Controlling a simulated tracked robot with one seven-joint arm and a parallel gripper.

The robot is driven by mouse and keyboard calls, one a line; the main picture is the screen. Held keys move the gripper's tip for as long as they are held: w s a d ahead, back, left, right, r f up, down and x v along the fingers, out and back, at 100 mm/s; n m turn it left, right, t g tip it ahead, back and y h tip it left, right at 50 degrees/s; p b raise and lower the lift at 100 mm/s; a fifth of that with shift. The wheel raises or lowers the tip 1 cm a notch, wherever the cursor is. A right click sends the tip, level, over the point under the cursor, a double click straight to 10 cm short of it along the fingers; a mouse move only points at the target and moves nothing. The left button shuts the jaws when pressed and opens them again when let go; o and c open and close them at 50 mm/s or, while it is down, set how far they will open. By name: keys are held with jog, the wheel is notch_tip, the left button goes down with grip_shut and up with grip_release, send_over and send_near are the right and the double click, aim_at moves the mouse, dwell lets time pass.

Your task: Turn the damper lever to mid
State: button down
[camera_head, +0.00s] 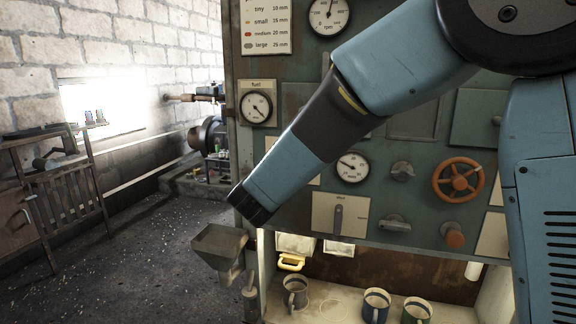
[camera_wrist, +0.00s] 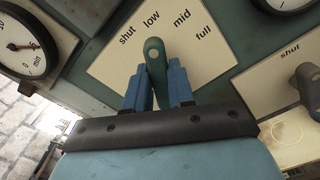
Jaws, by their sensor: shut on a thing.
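The damper lever (camera_wrist: 156,62) is a dark green handle with a hole near its rounded tip, seen in the wrist view. It stands in front of a cream plate (camera_wrist: 112,65) marked shut, low, mid and full. Its tip points at about the low mark, left of mid. My gripper (camera_wrist: 157,85) has its two blue fingers shut on the lever, one on each side, with the tip showing beyond them. In the head view my arm covers most of this area, and I cannot see the fingers or the lever there.
A fuel gauge (camera_head: 256,108) is left of my arm and another gauge (camera_head: 352,167) is right of it. Below is a plate with a grey lever (camera_head: 338,219). An orange handwheel (camera_head: 458,179) is further right. Mugs (camera_head: 376,305) stand on the shelf below.

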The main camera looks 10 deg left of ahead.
jog(key=shift+d+f+m, duration=0.1)
jog(key=shift+m, duration=1.2)
jog(key=shift+d+f+m, duration=0.1)
jog(key=shift+m, duration=1.2)
jog(key=shift+f, duration=0.1)
jog(key=c, duration=1)
grip_release()
jog(key=shift+a, duration=0.1)
jog(key=s+a, duration=0.1)
jog(key=s, duration=1.2)
jog(key=shift+s, duration=0.4)
